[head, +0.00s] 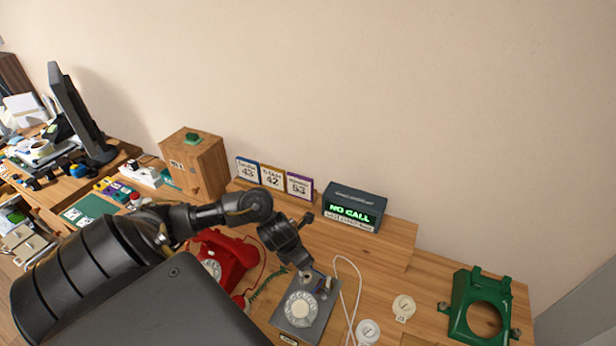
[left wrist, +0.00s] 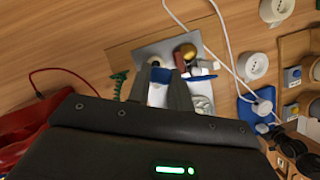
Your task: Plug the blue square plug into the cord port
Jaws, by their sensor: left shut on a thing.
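My left gripper (head: 305,271) reaches down over the top of the grey dial phone (head: 293,319). In the left wrist view its two fingers (left wrist: 160,88) are closed around a small blue piece (left wrist: 159,75), which looks like the blue square plug; the fingers hide most of it. The grey phone's plate (left wrist: 150,50) lies just beyond the fingertips. A red and a yellowish part and a blue-white piece show beside the right finger. I cannot make out the cord port or whether the plug touches it. My right gripper is not in view.
A red phone (head: 228,258) stands left of the grey one. A white cord (head: 357,290) loops at its right. A dark display box (head: 354,206) reads "NO CALL" behind.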

